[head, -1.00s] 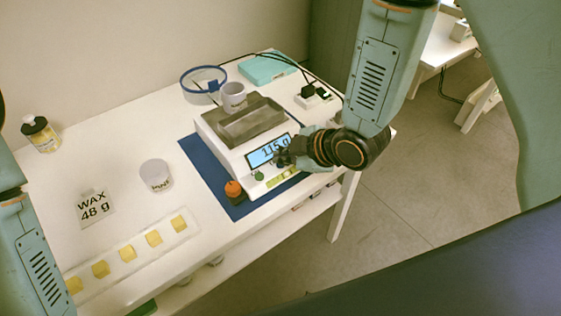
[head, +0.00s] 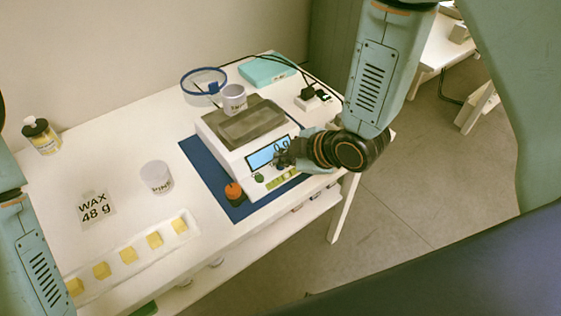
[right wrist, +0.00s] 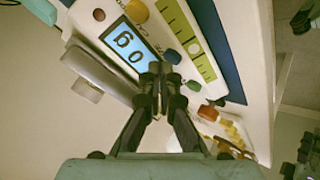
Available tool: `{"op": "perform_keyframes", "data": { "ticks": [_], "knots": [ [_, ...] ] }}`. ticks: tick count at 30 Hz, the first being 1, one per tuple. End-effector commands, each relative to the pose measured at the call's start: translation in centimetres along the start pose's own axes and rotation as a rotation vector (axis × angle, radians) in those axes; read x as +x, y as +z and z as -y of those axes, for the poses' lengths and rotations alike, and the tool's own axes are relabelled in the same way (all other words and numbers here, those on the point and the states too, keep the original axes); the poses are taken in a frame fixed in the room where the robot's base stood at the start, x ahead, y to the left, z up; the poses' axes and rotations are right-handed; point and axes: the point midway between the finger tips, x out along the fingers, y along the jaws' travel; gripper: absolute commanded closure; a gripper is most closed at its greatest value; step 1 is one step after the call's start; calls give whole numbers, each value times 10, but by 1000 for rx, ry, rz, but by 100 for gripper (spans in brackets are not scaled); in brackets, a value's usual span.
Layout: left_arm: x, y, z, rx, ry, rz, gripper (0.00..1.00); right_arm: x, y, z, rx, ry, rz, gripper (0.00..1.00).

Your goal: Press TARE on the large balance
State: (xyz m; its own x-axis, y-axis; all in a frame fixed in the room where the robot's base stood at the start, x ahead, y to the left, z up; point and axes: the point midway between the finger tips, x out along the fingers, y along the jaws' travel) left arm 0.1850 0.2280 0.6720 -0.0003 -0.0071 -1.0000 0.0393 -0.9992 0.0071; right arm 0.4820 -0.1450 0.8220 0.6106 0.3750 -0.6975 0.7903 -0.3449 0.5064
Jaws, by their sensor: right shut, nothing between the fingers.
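The large balance (head: 222,158) is a white box with a grey-brown weighing pan (head: 250,124), standing on a blue mat (head: 203,171). Its lit blue display (head: 262,156) is partly covered by my right gripper (head: 281,158) in the head view. In the right wrist view the display (right wrist: 127,44) reads 0 g, turned around. My right gripper (right wrist: 161,88) is shut and empty, its fingertips at the front panel beside the display, near a dark button (right wrist: 172,56). I cannot tell whether they touch it. My left arm shows at the left edge; its gripper is out of view.
A white cup (head: 234,98) stands at the balance's back edge. An orange-topped object (head: 234,190) is by its front corner. A second cup (head: 157,177), a wax card (head: 96,209) and a strip of yellow cubes (head: 140,246) lie left. Cables and a teal box (head: 266,69) are behind.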

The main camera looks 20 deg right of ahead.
Motion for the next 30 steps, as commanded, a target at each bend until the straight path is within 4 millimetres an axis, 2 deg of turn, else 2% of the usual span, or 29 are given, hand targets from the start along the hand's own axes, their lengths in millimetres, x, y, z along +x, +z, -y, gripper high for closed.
{"op": "perform_keyframes", "data": {
  "ticks": [4, 17, 30],
  "knots": [
    [-9, 0, 0, 0, 0, 0, 60, -7, -5, -5, 0, 0, 0, 100],
    [-12, 0, 0, 0, 0, 0, 60, -9, -7, -7, 0, 1, -1, 100],
    [-47, 0, 0, 0, 0, 0, 60, -36, -26, -26, 0, 0, -1, 100]
  ]
}}
